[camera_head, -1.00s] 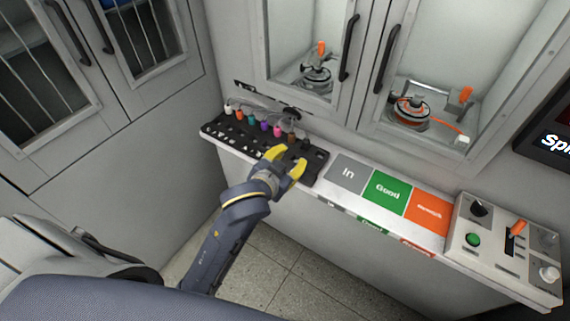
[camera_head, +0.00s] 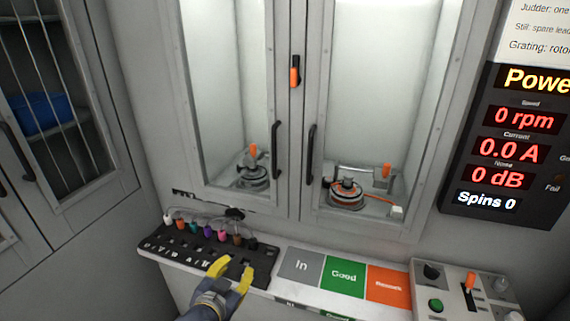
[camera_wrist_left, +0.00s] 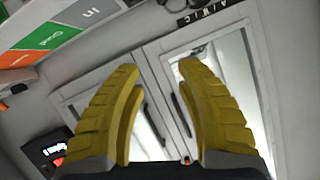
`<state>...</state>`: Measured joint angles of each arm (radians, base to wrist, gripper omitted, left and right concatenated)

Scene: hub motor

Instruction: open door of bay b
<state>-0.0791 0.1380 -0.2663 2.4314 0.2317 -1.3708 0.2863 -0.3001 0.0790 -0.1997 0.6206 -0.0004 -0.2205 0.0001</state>
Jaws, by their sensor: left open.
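The cabinet has two glazed doors side by side, the left door (camera_head: 177,108) and the right door (camera_head: 418,122); both look shut. No bay letter is readable on them, so I cannot tell which is bay b. The left door's black handle (camera_head: 275,150) and the right door's black handle (camera_head: 311,153) flank the centre. An orange and black latch (camera_head: 295,72) sits between the doors, higher up. My left gripper (camera_head: 232,271) is open and empty, over the black connector rack's right end, well below the handles. In the left wrist view its yellow fingers frame the doors. My right gripper is out of view.
A motor (camera_head: 254,174) stands behind the left door, another (camera_head: 346,192) behind the right. The ledge carries the black rack (camera_head: 175,251) with coloured plugs, In, Good and Rework patches (camera_head: 343,275), and a control box (camera_head: 456,300). A display (camera_head: 515,150) hangs at right.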

